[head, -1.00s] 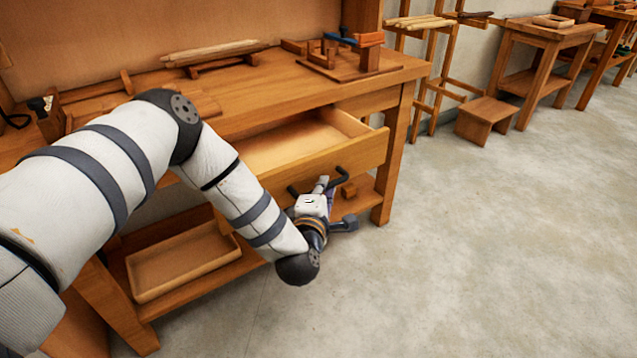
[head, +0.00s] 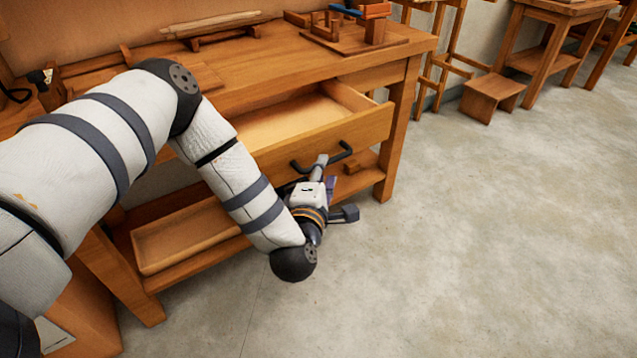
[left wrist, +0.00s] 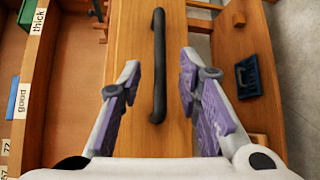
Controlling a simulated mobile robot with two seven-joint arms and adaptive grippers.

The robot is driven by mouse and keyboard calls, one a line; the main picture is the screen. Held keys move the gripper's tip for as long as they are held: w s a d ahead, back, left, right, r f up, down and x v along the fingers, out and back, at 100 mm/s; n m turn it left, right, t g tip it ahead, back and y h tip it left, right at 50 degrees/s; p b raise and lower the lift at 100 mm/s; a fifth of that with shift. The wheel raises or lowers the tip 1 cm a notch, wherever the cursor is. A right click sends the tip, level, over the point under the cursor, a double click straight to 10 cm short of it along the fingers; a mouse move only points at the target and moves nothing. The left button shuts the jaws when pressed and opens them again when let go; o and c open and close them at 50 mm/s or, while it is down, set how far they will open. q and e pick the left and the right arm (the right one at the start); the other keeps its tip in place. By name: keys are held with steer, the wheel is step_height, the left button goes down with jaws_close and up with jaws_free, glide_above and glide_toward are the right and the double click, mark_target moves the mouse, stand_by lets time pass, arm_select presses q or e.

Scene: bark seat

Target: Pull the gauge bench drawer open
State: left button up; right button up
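The gauge bench drawer (head: 300,148) stands well out from the bench, its inside showing. Its black bar handle (head: 343,152) runs across the drawer front. The handle also shows in the left wrist view (left wrist: 158,75), upright in the picture. My left gripper (head: 320,168) is in front of the handle and a little below it in the head view. In the left wrist view its two purple-padded fingers (left wrist: 160,68) are spread apart, one on each side of the handle, with gaps to it. My right gripper is in neither view.
The bench top (head: 265,75) carries wooden pieces and a small fixture (head: 355,25). A shallow tray (head: 185,238) lies on the lower shelf. A small stool (head: 493,95) stands to the right. The floor (head: 480,240) in front is clear.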

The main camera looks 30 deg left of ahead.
arm_select(q)
steer(key=v, duration=0.7)
steer(key=shift+s, duration=0.3)
steer(key=shift+d, duration=0.1)
steer(key=s+d+f+m+g+h+p, duration=0.2)
steer(key=s+d+f+m+g+h, duration=0.25)
steer(key=s+m, duration=0.35)
steer(key=s+d+f+m+g+h+p, duration=0.35)
steer(key=s+d+f+m, duration=0.2)
steer(key=s, duration=0.45)
steer(key=s+a+m+g+y+p, duration=0.1)
steer(key=s+a+m+g, duration=0.2)
steer(key=s, duration=0.7)
steer(key=s+a+m+g, duration=0.3)
steer(key=s+m+g, duration=0.3)
steer(key=s, duration=0.5)
steer(key=shift+s+r+m+g+y+p, duration=0.25)
steer(key=shift+s+m+g+y+p, duration=0.15)
steer(key=shift+m, duration=0.15)
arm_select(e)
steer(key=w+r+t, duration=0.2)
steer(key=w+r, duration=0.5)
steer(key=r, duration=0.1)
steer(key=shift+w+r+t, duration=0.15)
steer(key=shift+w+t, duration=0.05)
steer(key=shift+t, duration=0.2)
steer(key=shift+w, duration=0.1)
